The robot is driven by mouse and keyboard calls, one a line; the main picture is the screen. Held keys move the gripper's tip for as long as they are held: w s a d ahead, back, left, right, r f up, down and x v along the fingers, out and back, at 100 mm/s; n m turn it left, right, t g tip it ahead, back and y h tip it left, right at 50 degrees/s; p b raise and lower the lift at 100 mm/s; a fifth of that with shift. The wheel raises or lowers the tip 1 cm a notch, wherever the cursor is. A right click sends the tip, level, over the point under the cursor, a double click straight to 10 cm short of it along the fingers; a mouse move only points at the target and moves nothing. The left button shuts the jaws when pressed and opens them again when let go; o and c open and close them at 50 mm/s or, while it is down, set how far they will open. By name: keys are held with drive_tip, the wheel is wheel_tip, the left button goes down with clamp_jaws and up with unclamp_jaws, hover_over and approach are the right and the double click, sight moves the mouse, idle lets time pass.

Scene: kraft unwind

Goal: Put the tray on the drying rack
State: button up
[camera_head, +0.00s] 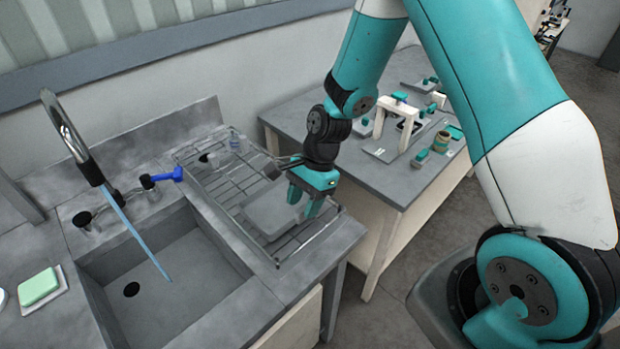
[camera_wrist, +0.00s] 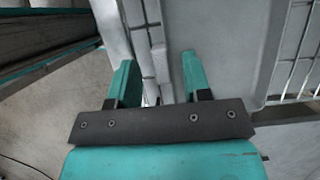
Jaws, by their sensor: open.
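The grey tray (camera_head: 270,212) lies on the wire drying rack (camera_head: 222,192) beside the sink, towards the rack's front right part. My gripper (camera_head: 304,201) is at the tray's right edge, fingers pointing down. In the wrist view, the tray (camera_wrist: 225,45) fills the upper middle and right. Its rim runs between the two teal fingers of my gripper (camera_wrist: 157,60), which are apart. Wires of the drying rack (camera_wrist: 300,62) show beyond the tray at the right. The tray's edge is partly hidden by my gripper in the head view.
A sink basin (camera_head: 165,280) with a tall faucet (camera_head: 72,135) is left of the rack. A green sponge (camera_head: 38,286) lies on the left counter. A side table (camera_head: 385,185) with several small objects stands at right.

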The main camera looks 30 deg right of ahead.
drive_tip(key=b+v, duration=0.2)
drive_tip(key=v, duration=0.7)
drive_tip(key=s+a+r+n, duration=0.4)
drive_tip(key=s+r+n, duration=0.3)
drive_tip(key=s+n, duration=0.3)
drive_tip(key=s+a+r+n+t, duration=0.1)
drive_tip(key=s+a+r+n, duration=0.4)
drive_tip(key=s+n, duration=0.5)
wheel_tip(320, 180, up, 2)
drive_tip(key=shift+r+n, duration=0.1)
drive_tip(key=shift+n, duration=0.7)
